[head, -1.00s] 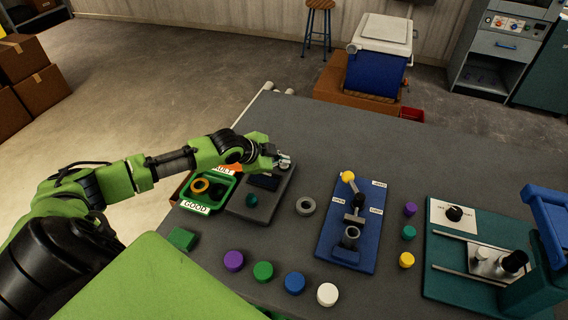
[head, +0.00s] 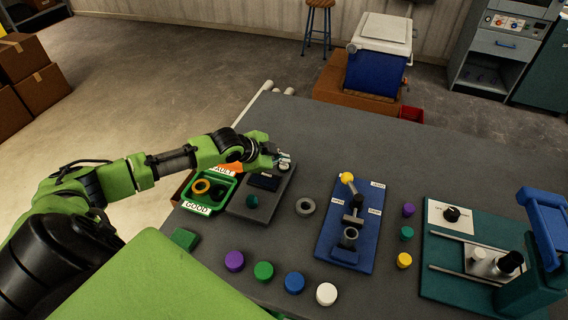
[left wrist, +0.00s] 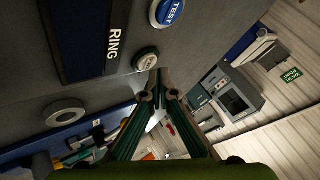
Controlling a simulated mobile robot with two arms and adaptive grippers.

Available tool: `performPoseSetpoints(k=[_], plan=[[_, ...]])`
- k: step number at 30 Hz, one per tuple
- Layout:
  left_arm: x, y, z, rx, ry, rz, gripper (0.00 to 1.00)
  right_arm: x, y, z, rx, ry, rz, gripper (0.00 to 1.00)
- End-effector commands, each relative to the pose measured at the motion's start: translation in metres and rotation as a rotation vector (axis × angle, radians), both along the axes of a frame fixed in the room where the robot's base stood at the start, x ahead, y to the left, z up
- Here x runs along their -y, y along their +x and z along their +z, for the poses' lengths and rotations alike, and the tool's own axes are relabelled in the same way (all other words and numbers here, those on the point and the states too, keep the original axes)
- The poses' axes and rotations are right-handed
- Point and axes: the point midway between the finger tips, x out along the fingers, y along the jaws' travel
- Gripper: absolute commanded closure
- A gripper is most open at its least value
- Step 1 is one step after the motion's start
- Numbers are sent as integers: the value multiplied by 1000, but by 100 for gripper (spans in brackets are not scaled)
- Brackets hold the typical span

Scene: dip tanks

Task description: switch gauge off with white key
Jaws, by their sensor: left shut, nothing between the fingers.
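The gauge (head: 240,209) is a grey box with a dark display (head: 265,182), left of centre on the table. The display also shows in the left wrist view (left wrist: 88,45), with the word RING. The white key (head: 285,166) is a small round button at the gauge's far end. It also shows in the left wrist view (left wrist: 145,60). A blue-teal TEST button (left wrist: 168,12) sits on the gauge's near part. My left gripper (head: 279,158) is shut and empty, close beside the white key. I cannot tell whether they touch. My right gripper is not in view.
A green GOOD tray (head: 217,205) with rings stands left of the gauge, beside an orange FAULT label. A loose grey ring (head: 306,206) and a blue fixture (head: 336,263) stand to the right. Several coloured caps lie nearer me. The table beyond the gauge is clear.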

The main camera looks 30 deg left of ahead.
Motion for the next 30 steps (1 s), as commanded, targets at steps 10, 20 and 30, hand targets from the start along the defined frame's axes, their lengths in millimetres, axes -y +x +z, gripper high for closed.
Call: performPoseSetpoints(k=[10, 20, 30], plan=[[0, 0, 41, 1, 0, 1, 100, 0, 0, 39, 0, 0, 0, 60], [0, 0, 56, 0, 0, 0, 100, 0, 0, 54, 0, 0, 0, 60], [0, 0, 56, 0, 0, 0, 100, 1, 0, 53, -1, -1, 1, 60]])
